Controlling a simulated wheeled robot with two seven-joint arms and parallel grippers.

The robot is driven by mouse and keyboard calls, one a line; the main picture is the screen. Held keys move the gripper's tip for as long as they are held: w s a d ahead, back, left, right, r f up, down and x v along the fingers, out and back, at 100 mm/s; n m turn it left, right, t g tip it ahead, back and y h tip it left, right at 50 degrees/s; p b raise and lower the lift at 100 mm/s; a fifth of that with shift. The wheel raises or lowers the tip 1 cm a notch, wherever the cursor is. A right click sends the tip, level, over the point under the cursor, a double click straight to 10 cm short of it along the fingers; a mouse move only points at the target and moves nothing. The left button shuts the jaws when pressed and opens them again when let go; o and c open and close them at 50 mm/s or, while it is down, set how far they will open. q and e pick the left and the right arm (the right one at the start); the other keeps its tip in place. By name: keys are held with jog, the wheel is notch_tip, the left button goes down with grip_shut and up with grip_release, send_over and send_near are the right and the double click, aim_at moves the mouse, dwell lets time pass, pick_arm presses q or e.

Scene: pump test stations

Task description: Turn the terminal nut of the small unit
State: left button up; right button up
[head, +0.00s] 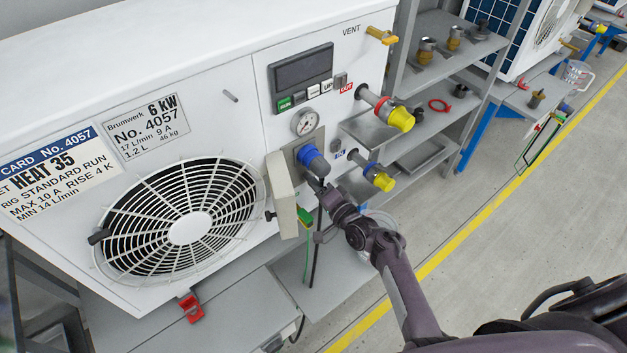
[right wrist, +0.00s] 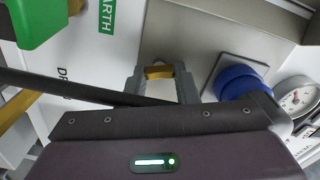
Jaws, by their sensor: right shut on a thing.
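The white unit (head: 225,85) with a 6 kW plate fills the left of the head view. My right gripper (head: 319,188) reaches its front panel, just below a blue round fitting (head: 312,160). In the right wrist view, the fingers of my right gripper (right wrist: 160,82) are shut on a small brass nut (right wrist: 158,72) against a grey metal plate. The nut is hidden in the head view. The blue fitting also shows in the right wrist view (right wrist: 238,83), to the right of the fingers and apart from them. My left gripper is not in view.
A beige open cover (head: 282,195) stands just left of my gripper, with a green clamp (head: 305,218) below it. Yellow-capped pipes (head: 400,118) stick out at right. A gauge (head: 305,122) sits above.

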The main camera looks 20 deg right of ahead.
jog(key=shift+m+p, duration=0.3)
jog(key=shift+m, duration=0.9)
jog(key=o, duration=1)
jog(key=v, duration=0.7)
jog(key=shift+s+d, duration=0.2)
jog(key=shift+s, duration=0.15)
